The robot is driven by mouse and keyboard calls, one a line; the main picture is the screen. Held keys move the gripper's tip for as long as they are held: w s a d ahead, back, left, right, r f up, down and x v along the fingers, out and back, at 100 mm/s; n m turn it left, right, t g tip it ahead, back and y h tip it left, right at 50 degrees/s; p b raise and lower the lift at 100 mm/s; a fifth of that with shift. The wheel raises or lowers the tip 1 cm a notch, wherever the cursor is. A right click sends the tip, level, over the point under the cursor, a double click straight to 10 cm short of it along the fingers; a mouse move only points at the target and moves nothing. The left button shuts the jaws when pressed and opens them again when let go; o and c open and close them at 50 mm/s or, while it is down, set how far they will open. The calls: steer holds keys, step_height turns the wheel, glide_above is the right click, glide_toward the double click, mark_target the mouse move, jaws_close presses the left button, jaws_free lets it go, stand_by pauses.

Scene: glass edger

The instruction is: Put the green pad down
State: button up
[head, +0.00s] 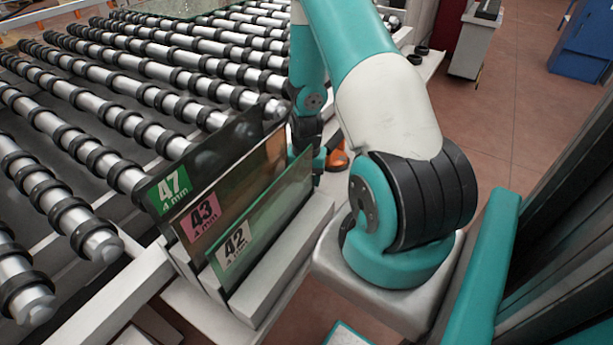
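I cannot make out a green pad for certain in the head view. My gripper (309,163) points down just behind the right end of the front glass sheet (265,225), left of my arm's thick lower part. Its fingers are small, dark and partly hidden by the glass and the arm. A small teal patch shows at the fingers, but I cannot tell whether it is a held pad or part of the gripper. Whether the fingers are open or shut does not show.
Glass sheets labelled 47 (168,190), 43 (201,214) and 42 (234,243) stand in a slotted pale rack (270,282). A roller conveyor (130,85) fills the left. An orange object (338,157) sits beside the gripper. Black rings (417,55) lie on the ledge behind.

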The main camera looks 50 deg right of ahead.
steer(key=shift+f, duration=0.15)
steer(key=shift+f+b, duration=0.5)
steer(key=o, duration=0.9)
steer(key=shift+s, duration=0.1)
steer(key=shift+o, duration=0.2)
step_height(320, 180, up, 13)
steer(key=shift+r+b, duration=0.15)
steer(key=shift+b, duration=0.25)
